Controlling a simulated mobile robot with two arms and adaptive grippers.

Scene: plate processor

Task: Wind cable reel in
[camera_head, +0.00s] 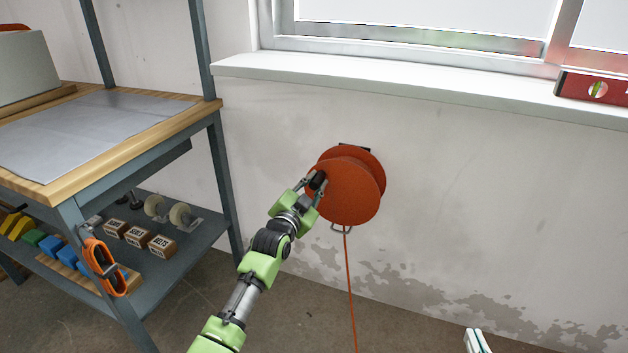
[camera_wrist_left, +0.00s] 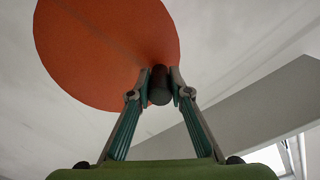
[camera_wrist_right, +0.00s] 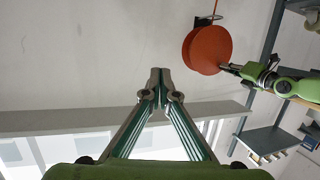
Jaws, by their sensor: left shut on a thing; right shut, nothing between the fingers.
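An orange cable reel (camera_head: 350,188) is mounted on the wall below the window sill. An orange cable (camera_head: 350,290) hangs from it through a metal guide (camera_head: 342,228) down toward the floor. My left gripper (camera_head: 316,183) is at the reel's left edge, shut on the dark crank handle (camera_wrist_left: 159,85) that sticks out from the reel's face (camera_wrist_left: 105,50). My right gripper (camera_wrist_right: 160,85) is shut and empty, away from the reel; the reel (camera_wrist_right: 207,50) also shows in the right wrist view. The cable's lower end is out of view.
A workbench (camera_head: 120,150) with a lower shelf (camera_head: 185,245) stands at the left. The shelf holds small boxes (camera_head: 137,236) and colored blocks (camera_head: 65,254); an orange cable coil (camera_head: 104,266) hangs at its front. A red level (camera_head: 592,88) lies on the window sill (camera_head: 420,88). The wall right of the reel is clear.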

